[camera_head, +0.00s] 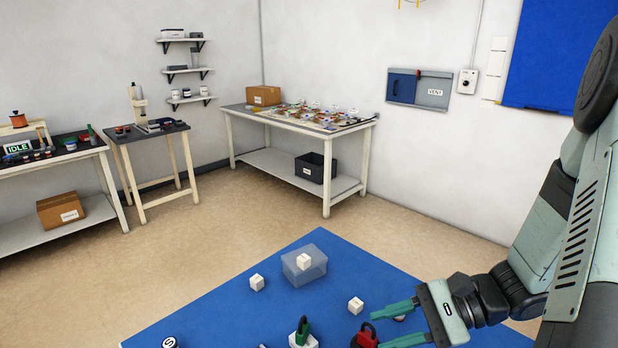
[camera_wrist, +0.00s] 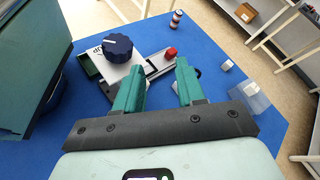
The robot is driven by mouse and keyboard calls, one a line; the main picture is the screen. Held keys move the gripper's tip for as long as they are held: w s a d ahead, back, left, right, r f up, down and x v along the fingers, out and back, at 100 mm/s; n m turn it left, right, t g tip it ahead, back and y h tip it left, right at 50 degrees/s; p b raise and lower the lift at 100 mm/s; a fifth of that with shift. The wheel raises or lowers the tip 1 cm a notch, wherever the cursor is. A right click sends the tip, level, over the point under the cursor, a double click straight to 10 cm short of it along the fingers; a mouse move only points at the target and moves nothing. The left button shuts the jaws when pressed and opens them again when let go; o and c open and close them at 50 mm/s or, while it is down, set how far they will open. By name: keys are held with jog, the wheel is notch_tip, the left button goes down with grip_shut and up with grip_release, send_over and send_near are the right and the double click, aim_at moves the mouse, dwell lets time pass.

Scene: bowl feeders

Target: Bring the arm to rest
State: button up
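My gripper (camera_head: 384,326) reaches in from the right over the blue table (camera_head: 225,300) in the head view. Its two green fingers stand apart with nothing seen between them; they also show apart in the wrist view (camera_wrist: 158,78). Beyond the fingers in the wrist view is a device with a dark blue knob (camera_wrist: 118,47) and a red part (camera_wrist: 170,53). In the head view a red piece (camera_head: 366,336) lies just left of the fingertips, cut off by the lower edge. I cannot tell whether the fingers touch anything.
A clear bin (camera_head: 291,272) with a white cube (camera_head: 304,261) stands on the blue table. Loose white cubes (camera_head: 257,282) and (camera_head: 356,305) lie beside it. A green-handled item (camera_head: 302,333) is at the front. The table's left part is mostly clear. Benches (camera_head: 300,128) stand farther back.

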jog(key=s+r+n+t+h, duration=0.1)
jog(key=s+r+n+h, duration=0.2)
jog(key=r, duration=0.4)
jog(key=s+a+r+n+t+h, duration=0.1)
jog(key=s+r+n+t+h, duration=0.1)
jog(key=r+n+h, duration=0.3)
jog(key=s+a+r+n+t+h, duration=0.1)
jog(key=s+r+n+h, duration=0.3)
jog(key=r, duration=0.5)
jog(key=shift+s+a+r+n+t+h, duration=0.15)
jog(key=shift+r+n+t+h, duration=0.35)
jog(key=shift+n, duration=0.3)
jog(key=shift+f, duration=0.1)
